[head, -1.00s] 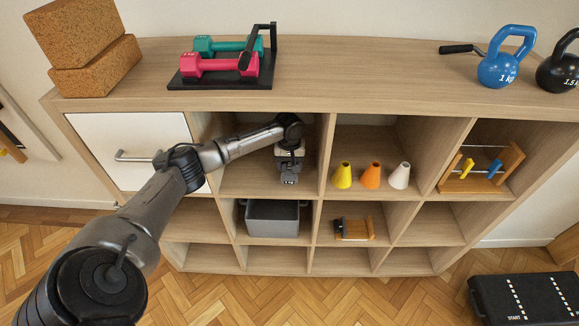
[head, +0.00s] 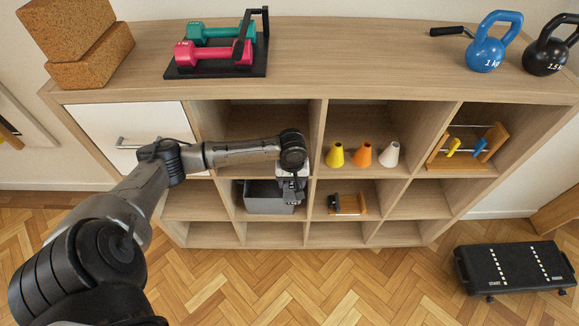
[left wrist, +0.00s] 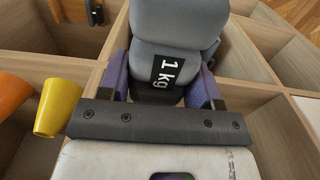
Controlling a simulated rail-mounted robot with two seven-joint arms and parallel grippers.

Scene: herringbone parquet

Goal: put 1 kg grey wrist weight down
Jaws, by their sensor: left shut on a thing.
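The 1 kg grey wrist weight (left wrist: 168,70) is held between the fingers of my left gripper (left wrist: 162,88), its "1 kg" label facing the left wrist camera. In the head view my left gripper (head: 293,186) is in front of the shelf unit, at the height of the second row of compartments. The weight (head: 293,198) is small and dark there, partly covered by the gripper. It overlaps the right part of the grey bin (head: 260,206) in the picture; whether it touches the bin I cannot tell. My right gripper is not in view.
The wooden shelf unit (head: 350,88) has dividers close around the gripper. Yellow (head: 335,155), orange (head: 362,155) and white (head: 390,154) cones stand in the compartment up and right. Dumbbells (head: 215,52) and kettlebells (head: 487,52) are on top. Several lower compartments are empty.

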